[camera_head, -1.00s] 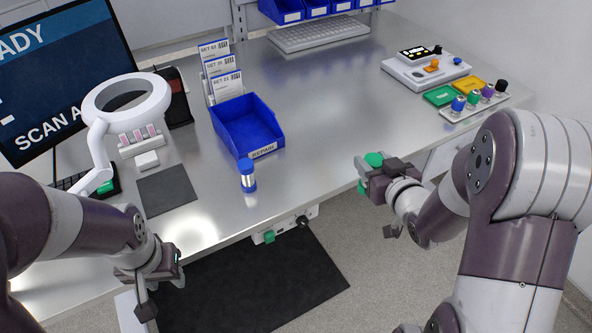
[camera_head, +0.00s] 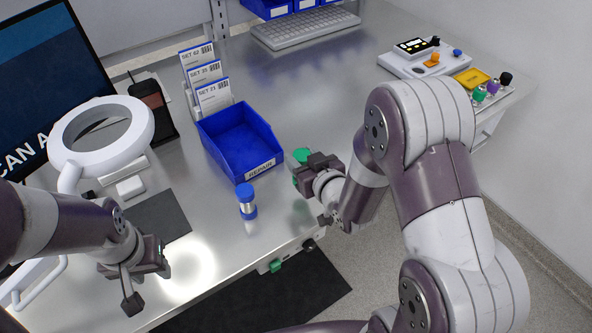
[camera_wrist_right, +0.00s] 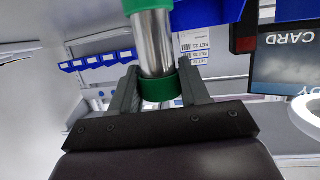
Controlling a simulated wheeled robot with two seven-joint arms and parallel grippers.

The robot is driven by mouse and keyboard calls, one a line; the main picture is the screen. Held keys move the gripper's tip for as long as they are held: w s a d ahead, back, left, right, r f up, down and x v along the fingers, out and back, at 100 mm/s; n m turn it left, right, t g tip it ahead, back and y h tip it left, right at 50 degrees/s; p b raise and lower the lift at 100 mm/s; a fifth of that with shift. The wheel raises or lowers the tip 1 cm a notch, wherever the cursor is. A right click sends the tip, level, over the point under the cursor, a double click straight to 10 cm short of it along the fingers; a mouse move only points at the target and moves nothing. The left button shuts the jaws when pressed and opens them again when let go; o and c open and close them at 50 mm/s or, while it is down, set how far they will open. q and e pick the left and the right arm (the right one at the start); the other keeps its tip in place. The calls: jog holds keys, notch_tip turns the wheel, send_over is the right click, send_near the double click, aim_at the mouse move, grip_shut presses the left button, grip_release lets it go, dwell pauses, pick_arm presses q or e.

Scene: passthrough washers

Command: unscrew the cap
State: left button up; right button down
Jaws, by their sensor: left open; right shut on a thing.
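A small metal cylinder with a blue cap and blue base (camera_head: 247,201) stands upright on the steel bench, in front of the blue bin. My right gripper (camera_head: 309,170) is shut on another metal cylinder with green ends (camera_head: 301,155), near the bench's front edge and right of the blue one. In the right wrist view this cylinder (camera_wrist_right: 155,45) sits between the two fingers of the right gripper (camera_wrist_right: 158,88). My left gripper (camera_head: 148,283) is open and empty at the front left, left of the blue-capped cylinder and apart from it.
A blue bin labelled REPAIR (camera_head: 210,150) stands behind the blue-capped cylinder, with set cards (camera_head: 212,93) behind it. A ring lamp (camera_head: 72,162) is at left. A control box (camera_head: 425,60) and knobs are at far right. The bench right of the bin is clear.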

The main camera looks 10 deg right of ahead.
jog(key=shift+w+a+f, duration=0.2)
jog(key=shift+f, duration=0.6)
jog(key=shift+w+a+f, duration=0.15)
jog(key=shift+f, duration=0.65)
jog(key=shift+w+a+f, duration=0.2)
jog(key=shift+f, duration=0.6)
jog(key=shift+f, duration=0.1)
jog(key=c, duration=0.5)
grip_release()
